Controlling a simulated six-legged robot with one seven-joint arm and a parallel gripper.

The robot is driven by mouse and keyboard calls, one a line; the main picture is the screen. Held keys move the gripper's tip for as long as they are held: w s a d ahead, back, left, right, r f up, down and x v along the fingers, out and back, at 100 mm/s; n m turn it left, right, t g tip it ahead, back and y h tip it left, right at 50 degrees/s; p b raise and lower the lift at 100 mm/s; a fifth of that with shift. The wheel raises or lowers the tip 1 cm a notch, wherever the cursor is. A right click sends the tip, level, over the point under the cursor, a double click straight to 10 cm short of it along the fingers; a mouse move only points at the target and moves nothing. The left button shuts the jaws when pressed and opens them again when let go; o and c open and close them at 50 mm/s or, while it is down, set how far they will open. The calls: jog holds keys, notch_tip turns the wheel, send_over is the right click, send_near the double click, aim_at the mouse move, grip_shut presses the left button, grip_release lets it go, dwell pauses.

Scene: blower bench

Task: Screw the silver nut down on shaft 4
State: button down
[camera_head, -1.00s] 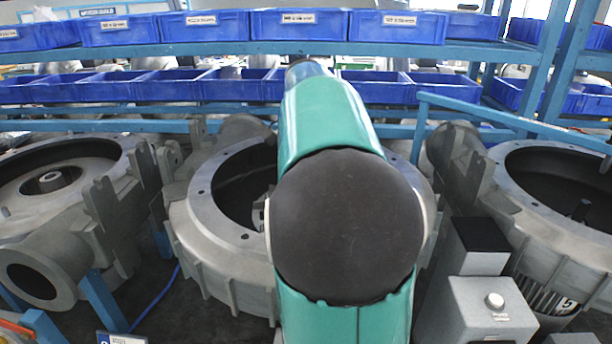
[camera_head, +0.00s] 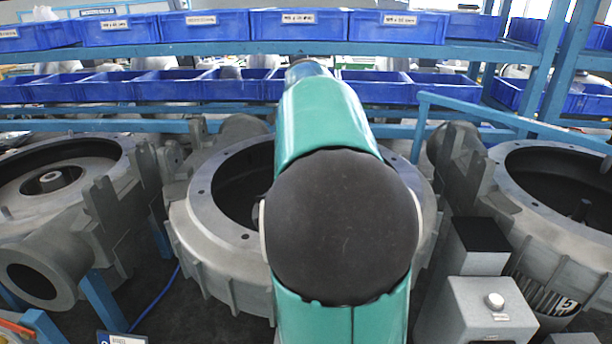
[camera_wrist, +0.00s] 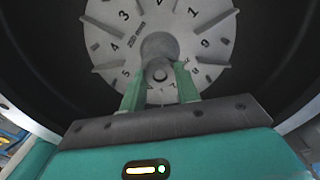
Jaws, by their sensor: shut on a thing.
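My gripper (camera_wrist: 159,70) shows only in the wrist view, its two green fingers on either side of a small round grey piece with a dark centre, the silver nut (camera_wrist: 158,74). The fingers are shut on it. It sits at the hub of a grey numbered disc (camera_wrist: 110,22) inside a dark round housing. The shaft under the nut is mostly hidden, and no shaft number can be read. In the head view my green arm covers the gripper and part of the middle blower housing (camera_head: 190,215).
Blower housings stand at the left (camera_head: 25,205) and right (camera_head: 545,215). A grey box with a knob (camera_head: 490,315) stands at front right. Blue bins (camera_head: 300,25) line the shelves behind. The housing's wall surrounds my gripper.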

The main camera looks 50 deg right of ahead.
jog(key=m, duration=1)
jog(key=c, duration=1.3)
grip_release()
jog(key=shift+c, duration=0.2)
